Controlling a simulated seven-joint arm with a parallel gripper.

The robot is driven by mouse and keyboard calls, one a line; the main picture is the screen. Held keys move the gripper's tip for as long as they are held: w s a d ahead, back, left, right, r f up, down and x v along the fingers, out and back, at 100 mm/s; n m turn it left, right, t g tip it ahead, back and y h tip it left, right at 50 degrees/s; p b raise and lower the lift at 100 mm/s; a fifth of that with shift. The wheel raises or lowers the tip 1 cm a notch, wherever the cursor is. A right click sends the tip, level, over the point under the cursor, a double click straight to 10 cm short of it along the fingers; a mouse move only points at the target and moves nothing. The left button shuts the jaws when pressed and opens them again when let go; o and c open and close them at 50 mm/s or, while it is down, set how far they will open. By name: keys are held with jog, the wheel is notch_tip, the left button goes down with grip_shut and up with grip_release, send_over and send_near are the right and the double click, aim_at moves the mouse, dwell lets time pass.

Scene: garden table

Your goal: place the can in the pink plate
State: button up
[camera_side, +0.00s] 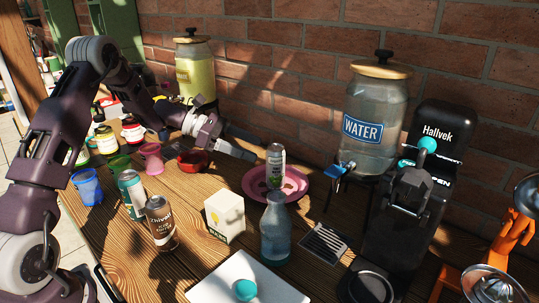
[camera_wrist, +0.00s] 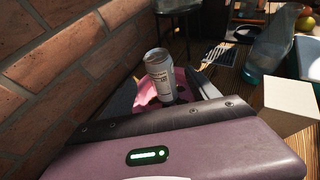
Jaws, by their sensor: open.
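A grey-white can (camera_side: 276,164) with a dark and green label stands upright on the pink plate (camera_side: 298,186) near the brick wall. My gripper (camera_side: 246,148) is open and empty, just left of that can, reaching over the plate's left side. In the wrist view, the can (camera_wrist: 160,74) stands beyond and between my open fingers, with a gap in front of it. Part of the pink plate (camera_wrist: 186,88) shows behind my gripper there; the rest is hidden. Two other cans, a teal one (camera_side: 132,193) and a brown one (camera_side: 160,222), stand at the left front.
A clear bottle (camera_side: 275,232) and a white carton (camera_side: 225,215) stand in front of the plate. The water dispenser (camera_side: 372,125) and black coffee machine (camera_side: 410,220) are on the right. A red bowl (camera_side: 193,161) and cups stand left, below my arm.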

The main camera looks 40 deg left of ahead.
jog(key=s+d+r+m+g+y, duration=0.1)
jog(key=s+d+r+m+g, duration=0.2)
jog(key=s+d+r+m, duration=0.3)
jog(key=s+d+r+m+g+y, duration=0.2)
jog(key=s+d+r+m, duration=0.25)
jog(key=s+d, duration=0.35)
jog(key=s+a+m+t+y, duration=0.1)
jog(key=s+m+y, duration=0.3)
jog(key=s+m, duration=0.3)
jog(key=s+a+m+t+y, duration=0.1)
jog(key=s+m+y, duration=0.3)
jog(key=s, duration=1.1)
jog(key=a+m, duration=0.1)
jog(key=m, duration=0.2)
jog(key=shift+s+a+f+m+t, duration=0.15)
jog(key=shift+a+f+m+t, duration=0.1)
jog(key=shift+f+m+t, duration=0.1)
